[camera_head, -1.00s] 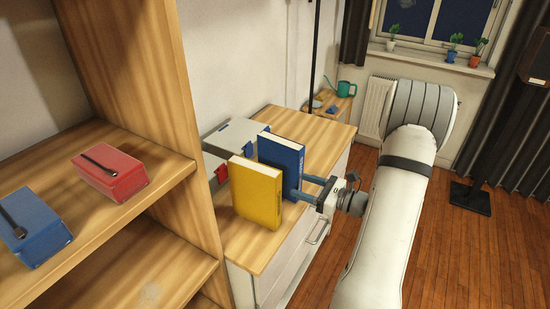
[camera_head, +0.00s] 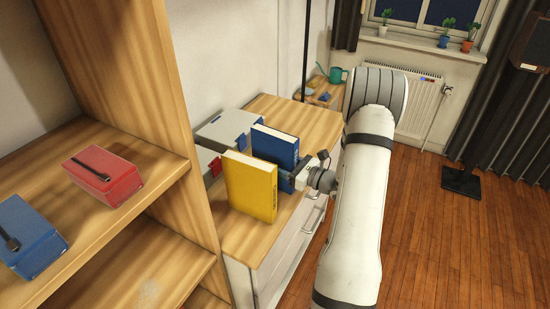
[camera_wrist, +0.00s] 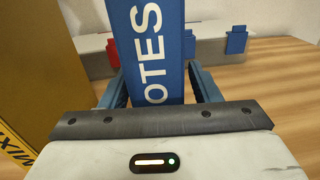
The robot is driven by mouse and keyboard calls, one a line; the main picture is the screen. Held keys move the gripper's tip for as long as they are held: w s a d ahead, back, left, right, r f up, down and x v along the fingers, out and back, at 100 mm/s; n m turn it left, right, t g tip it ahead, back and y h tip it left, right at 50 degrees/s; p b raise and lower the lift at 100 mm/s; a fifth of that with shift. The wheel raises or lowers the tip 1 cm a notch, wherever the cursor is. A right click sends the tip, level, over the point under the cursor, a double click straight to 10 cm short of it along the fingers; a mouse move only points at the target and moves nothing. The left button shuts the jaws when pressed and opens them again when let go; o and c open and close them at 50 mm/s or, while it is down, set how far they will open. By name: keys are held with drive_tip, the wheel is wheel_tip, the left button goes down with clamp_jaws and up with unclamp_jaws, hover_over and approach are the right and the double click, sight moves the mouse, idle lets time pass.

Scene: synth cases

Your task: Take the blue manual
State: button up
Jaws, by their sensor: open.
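A blue book (camera_head: 275,145), the likely blue manual, stands upright on a wooden cabinet top (camera_head: 310,120). Its blue spine (camera_wrist: 156,45) fills the middle of the wrist view, with the white letters "OTES" readable. My gripper (camera_head: 291,178) is at the spine side of the book. In the wrist view its blue fingers (camera_wrist: 158,85) are apart, one on each side of the spine. I cannot tell whether they touch the covers. The fingertips are partly hidden by the book. A yellow book (camera_head: 250,188) stands upright close by, and in the wrist view (camera_wrist: 35,70) it is left of the left finger.
Grey boxes with a blue tab (camera_head: 240,142) and a red tab (camera_head: 215,167) lie behind the books. A shelf at left holds a red box (camera_head: 103,176) and a blue box (camera_head: 30,236). A green watering can (camera_head: 337,75) stands farther back.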

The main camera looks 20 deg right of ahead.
drive_tip(key=shift+c, duration=0.2)
clamp_jaws()
idle(0.5)
